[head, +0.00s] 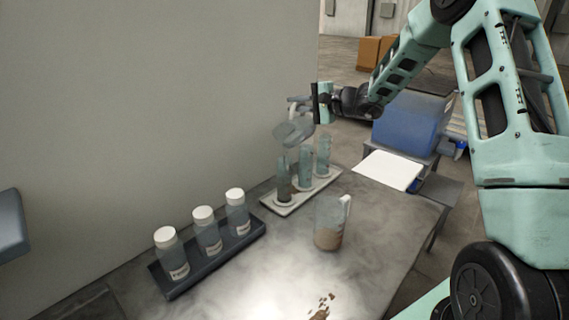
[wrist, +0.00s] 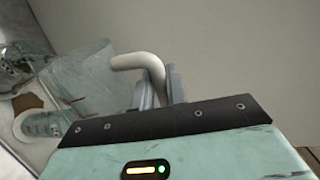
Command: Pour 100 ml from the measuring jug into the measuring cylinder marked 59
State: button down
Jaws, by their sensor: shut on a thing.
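My gripper (head: 303,108) is shut on the pale handle of a clear measuring jug (head: 293,133). The handle also shows between the fingers in the wrist view (wrist: 150,68), with the clear jug body (wrist: 95,82) to the left. The jug is tilted, its mouth side down to the left, over the nearest measuring cylinder (head: 284,182). That cylinder has darker contents low down. The middle cylinder (head: 306,167) and far cylinder (head: 323,156) stand beside it in a pale rack (head: 277,208). The number marks cannot be read, and the level in the held jug is unclear.
A second clear jug with brown contents (head: 329,225) stands on the table, right of the rack. Several white-capped bottles (head: 206,230) stand in a dark tray (head: 178,291) at left. Brown bits (head: 321,308) lie at the front. A wall rises behind; the table's right side is clear.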

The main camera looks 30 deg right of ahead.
jog(key=shift+s+a+f+n+b, duration=0.15)
jog(key=shift+s+a+n+b, duration=0.2)
jog(key=shift+b, duration=1.25)
jog(key=p, duration=0.1)
jog(key=r+p, duration=0.1)
jog(key=p, duration=0.1)
jog(key=shift+w+d+r+p, duration=0.1)
jog(key=shift+w+d+p, duration=0.15)
jog(key=shift+p, duration=0.05)
jog(key=d+m+p, duration=0.1)
jog(key=p, duration=0.2)
jog(key=w+p, duration=0.1)
jog(key=p, duration=0.2)
jog(key=shift+d+r+m, duration=0.25)
jog(key=shift+d+m, duration=0.1)
jog(key=shift+d, duration=0.05)
jog(key=shift+w+d+f+y+p, duration=0.15)
jog(key=shift+w+d+y+p, duration=0.15)
jog(key=shift+p, duration=0.15)
jog(key=shift+f+m, duration=0.3)
jog(key=shift+w+d+r, duration=0.1)
jog(key=shift+w+d+m+p, duration=0.4)
jog(key=shift+d+m+p, duration=0.2)
jog(key=shift+m, duration=0.1)
jog(key=shift+w+d+r+m+g, duration=0.1)
jog(key=shift+m+g, duration=0.2)
